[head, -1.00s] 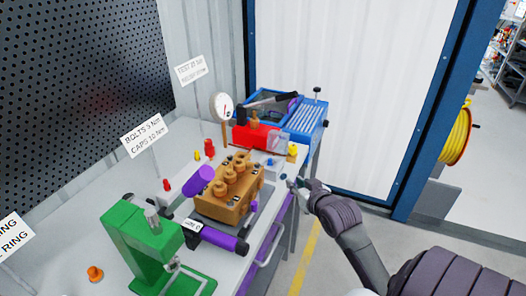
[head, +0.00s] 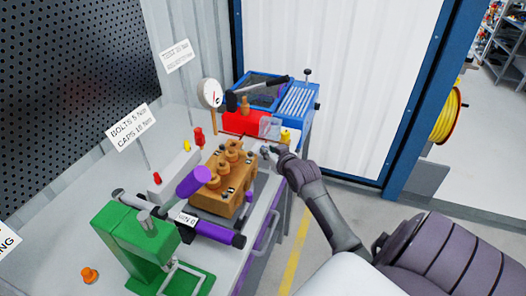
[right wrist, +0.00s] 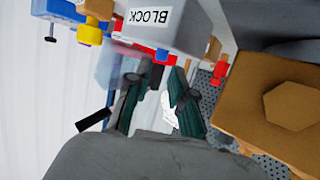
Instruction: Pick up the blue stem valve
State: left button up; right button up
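My right gripper (head: 266,151) reaches in over the bench just to the right of the brown pump block (head: 222,192). In the right wrist view, its two dark green fingers (right wrist: 158,98) stand apart, and I see nothing clearly held between them. I cannot pick out the blue stem valve with certainty. The gripper covers part of the bench where small blue pieces showed earlier. A small blue patch (right wrist: 184,62) shows beyond the fingers in the right wrist view, too little to identify. My left gripper is not in view.
A green press (head: 135,240) and a purple-handled tool (head: 215,232) stand at the near side. A red bin (head: 245,122), a blue toolbox (head: 300,105) and a gauge (head: 210,93) are at the back. A grey block labelled "BLOCK" (right wrist: 185,30) is near the fingers.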

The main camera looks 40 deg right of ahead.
jog(key=x, duration=0.2)
jog(key=shift+w+f, duration=0.15)
jog(key=shift+w, duration=0.1)
jog(key=shift+w+d+f, duration=0.15)
jog(key=shift+w+f, duration=0.05)
jog(key=shift+w, duration=0.25)
jog(key=c, duration=0.4)
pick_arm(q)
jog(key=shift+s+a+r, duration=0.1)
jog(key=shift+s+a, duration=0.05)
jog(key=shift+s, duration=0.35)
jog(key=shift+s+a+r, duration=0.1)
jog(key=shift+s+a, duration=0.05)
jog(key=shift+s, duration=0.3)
pick_arm(e)
grip_shut()
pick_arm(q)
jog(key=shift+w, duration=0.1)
